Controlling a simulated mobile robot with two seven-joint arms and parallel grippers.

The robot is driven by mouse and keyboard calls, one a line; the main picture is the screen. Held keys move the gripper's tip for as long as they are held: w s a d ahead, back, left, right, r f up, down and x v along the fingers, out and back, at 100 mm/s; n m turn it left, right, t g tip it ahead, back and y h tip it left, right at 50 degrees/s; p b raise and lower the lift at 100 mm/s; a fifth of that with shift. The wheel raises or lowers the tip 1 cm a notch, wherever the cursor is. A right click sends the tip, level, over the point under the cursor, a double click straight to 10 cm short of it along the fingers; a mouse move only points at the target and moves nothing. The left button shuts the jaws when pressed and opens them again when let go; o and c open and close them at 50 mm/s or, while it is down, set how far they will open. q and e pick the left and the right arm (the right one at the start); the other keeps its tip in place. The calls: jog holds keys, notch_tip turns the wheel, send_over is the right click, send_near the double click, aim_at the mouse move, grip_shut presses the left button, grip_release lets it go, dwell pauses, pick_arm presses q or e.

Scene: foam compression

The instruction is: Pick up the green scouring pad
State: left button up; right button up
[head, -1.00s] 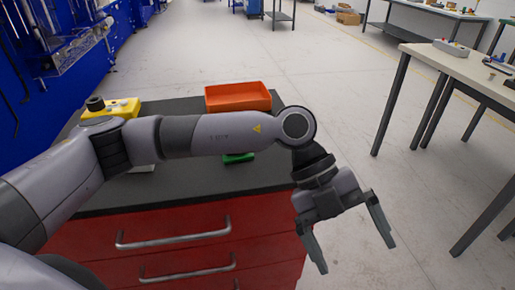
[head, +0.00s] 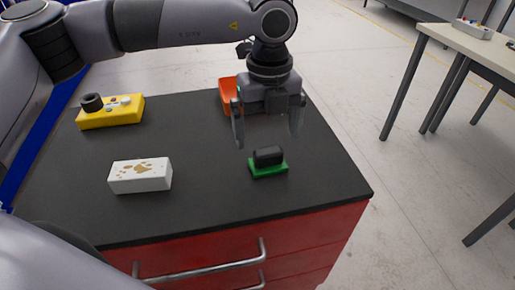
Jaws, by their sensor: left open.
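The green scouring pad (head: 268,170) lies flat on the dark top of the red cabinet, right of the middle. A black block (head: 268,155) sits on top of it, so part of the pad's upper face is hidden. My left gripper (head: 268,142) is open and empty, its fingers pointing down. In the picture it is just above and behind the pad and the block, and it looks apart from both. My right gripper is not in view.
A white block with brown marks (head: 140,176) lies left of the pad. A yellow box with a black knob (head: 110,112) stands at the back left. An orange tray (head: 228,97) is behind my gripper, partly hidden. The cabinet top (head: 210,215) is clear in front.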

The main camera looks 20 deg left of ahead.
aim_at(268, 151)
pick_arm(q)
jog(key=shift+w+a, duration=0.1)
jog(key=shift+a, duration=0.1)
jog(key=shift+f, duration=0.3)
jog(key=f, duration=0.1)
jog(key=f+p, duration=0.1)
jog(key=f, duration=0.3)
jog(key=shift+d+f+p, duration=0.2)
jog(key=shift+d+p, duration=0.1)
jog(key=shift+p, duration=0.05)
jog(key=shift+w+f, duration=0.1)
jog(key=shift+f, duration=0.45)
jog(key=c, duration=1)
